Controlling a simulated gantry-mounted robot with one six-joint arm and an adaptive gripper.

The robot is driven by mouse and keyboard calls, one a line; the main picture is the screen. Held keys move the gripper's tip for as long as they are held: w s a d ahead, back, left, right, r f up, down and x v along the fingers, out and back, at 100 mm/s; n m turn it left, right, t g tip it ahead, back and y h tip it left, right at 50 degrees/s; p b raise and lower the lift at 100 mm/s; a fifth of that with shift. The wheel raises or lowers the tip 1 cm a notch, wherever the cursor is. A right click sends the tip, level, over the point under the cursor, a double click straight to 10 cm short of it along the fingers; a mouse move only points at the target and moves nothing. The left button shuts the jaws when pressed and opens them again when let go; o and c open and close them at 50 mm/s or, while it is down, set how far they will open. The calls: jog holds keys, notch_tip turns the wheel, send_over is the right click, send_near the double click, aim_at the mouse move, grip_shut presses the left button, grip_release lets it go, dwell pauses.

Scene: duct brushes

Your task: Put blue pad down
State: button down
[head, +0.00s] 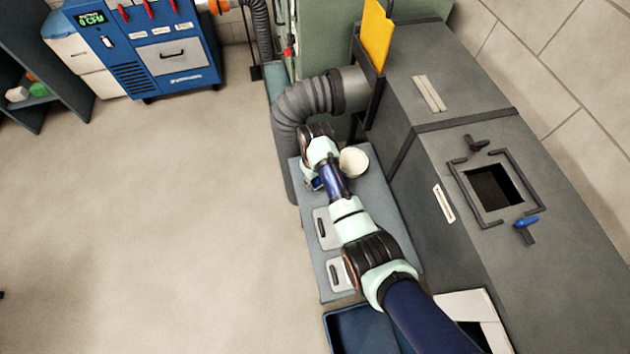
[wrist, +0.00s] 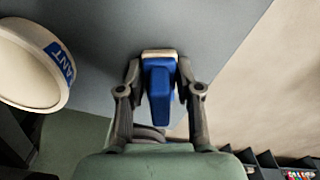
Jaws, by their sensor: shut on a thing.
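The blue pad (wrist: 159,85), a blue block with a pale front face, sits between the two fingers of my gripper (wrist: 159,72) in the wrist view. The fingers are shut on its sides. The pad is over the grey bench top (wrist: 105,30), close to its edge; I cannot tell whether it touches the surface. In the head view my gripper (head: 312,183) is at the far part of the bench (head: 388,205), and a small bit of blue shows there, mostly hidden by my arm.
A white tub (head: 354,162) stands right of my gripper; its blue label shows in the wrist view (wrist: 58,62). Two light plates with dark handles (head: 326,228) lie nearer on the bench. A ribbed hose (head: 310,100) curves behind. A grey duct (head: 450,170) borders the right.

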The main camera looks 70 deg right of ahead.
jog(key=shift+r, duration=0.1)
jog(key=shift+s+a+f, duration=0.15)
jog(key=shift+a+f, duration=0.05)
jog(key=shift+f, duration=0.7)
jog(key=c, duration=1)
grip_release()
jog(key=shift+o, duration=1.1)
jog(key=shift+d+b, duration=0.15)
jog(key=shift+b, duration=0.15)
jog(key=shift+r, duration=0.1)
jog(key=shift+r, duration=0.2)
jog(key=r+p, duration=0.2)
jog(key=r, duration=0.4)
jog(key=r+p, duration=0.3)
jog(key=r, duration=0.4)
jog(key=shift+w+d+r, duration=0.1)
jog(key=shift+w+r, duration=0.05)
jog(key=shift+w, duration=0.05)
